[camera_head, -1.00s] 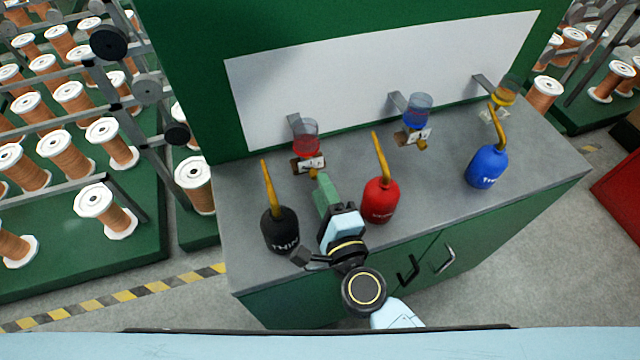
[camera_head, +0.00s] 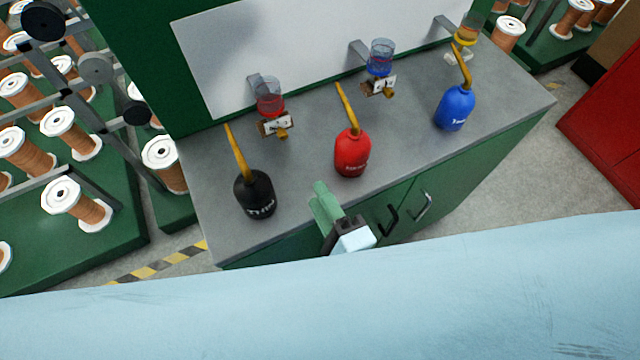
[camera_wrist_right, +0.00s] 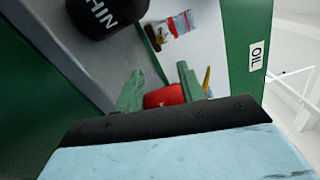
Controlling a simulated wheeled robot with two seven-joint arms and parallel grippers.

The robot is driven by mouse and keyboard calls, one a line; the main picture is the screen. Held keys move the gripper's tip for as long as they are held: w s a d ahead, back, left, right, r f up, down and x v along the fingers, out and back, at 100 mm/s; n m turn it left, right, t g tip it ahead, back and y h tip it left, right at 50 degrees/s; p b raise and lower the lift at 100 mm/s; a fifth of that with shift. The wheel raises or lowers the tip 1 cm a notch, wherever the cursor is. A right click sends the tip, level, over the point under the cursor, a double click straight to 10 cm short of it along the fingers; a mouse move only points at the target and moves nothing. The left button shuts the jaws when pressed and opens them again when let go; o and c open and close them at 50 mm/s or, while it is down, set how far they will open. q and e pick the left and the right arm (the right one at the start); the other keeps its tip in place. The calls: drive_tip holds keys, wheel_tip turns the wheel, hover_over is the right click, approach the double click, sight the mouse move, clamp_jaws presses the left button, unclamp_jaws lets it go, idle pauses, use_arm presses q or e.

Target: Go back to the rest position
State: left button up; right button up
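My right gripper (camera_head: 325,205) has green fingers and hangs at the front edge of the grey cabinet top, right of the black bottle (camera_head: 255,194) and below the red bottle (camera_head: 352,154). In the right wrist view its two fingers (camera_wrist_right: 160,86) stand apart with nothing held between them. The red bottle (camera_wrist_right: 165,97) shows beyond the fingers, and the black bottle (camera_wrist_right: 105,15) shows at the upper left. A blue bottle (camera_head: 455,108) stands farther right. All three bottles have yellow spouts and stand upright. My left gripper is not in view.
Wall-mounted cups of red liquid (camera_head: 270,97), blue liquid (camera_head: 381,58) and yellow liquid (camera_head: 467,32) have small taps below. Racks of copper spools (camera_head: 70,128) stand left. A red cabinet (camera_head: 605,120) stands right. Green cabinet doors with handles (camera_head: 420,206) lie below the gripper.

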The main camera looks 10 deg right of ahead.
drive_tip(key=s+d+f+n+g+h, duration=0.3)
drive_tip(key=d+n+g, duration=0.4)
drive_tip(key=d+n, duration=0.2)
drive_tip(key=s+d+f+n+g+h, duration=0.2)
drive_tip(key=s+d+f+n+g, duration=0.15)
drive_tip(key=d+n+g, duration=0.5)
wheel_tip(320, 180, down, 23)
drive_tip(key=s+n, duration=0.1)
drive_tip(key=s, duration=0.1)
drive_tip(key=s+d+f, duration=0.2)
drive_tip(key=s+f, duration=0.5)
drive_tip(key=s, duration=0.1)
drive_tip(key=s+d+f, duration=0.3)
drive_tip(key=s+f, duration=0.5)
drive_tip(key=shift+s+d+f+n+g+h, duration=0.15)
drive_tip(key=shift+s+d+n+g+h, duration=0.15)
drive_tip(key=shift+n+g+h, duration=0.1)
